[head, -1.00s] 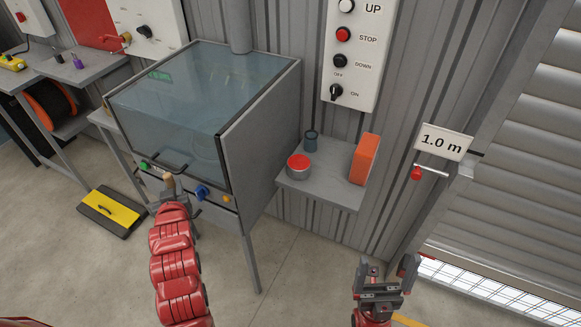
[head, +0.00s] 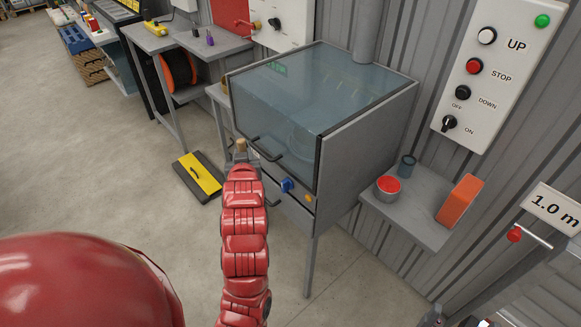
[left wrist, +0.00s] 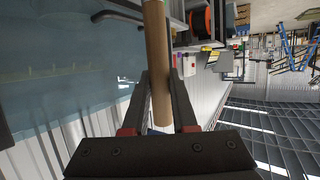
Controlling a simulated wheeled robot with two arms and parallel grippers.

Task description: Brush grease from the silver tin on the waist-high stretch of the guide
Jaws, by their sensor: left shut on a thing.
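The silver tin (head: 388,188), with red grease at its top, stands on a small grey wall shelf at the right of the head view. My left gripper (head: 240,154) is shut on a light wooden handle (head: 241,146) in front of the glass-topped cabinet. In the left wrist view the handle (left wrist: 157,60) runs between the two fingers; no bristles can be made out. The guide (head: 490,285) stands beside the shutter at lower right, below the 1.0 m sign (head: 555,213). My right gripper (head: 460,321) shows only its fingertips at the bottom edge, apart.
The cabinet (head: 355,160) stands left of the shelf (head: 415,225). A dark cup (head: 406,166) and an orange block (head: 460,200) share the shelf with the tin. A control panel (head: 495,70) hangs above.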

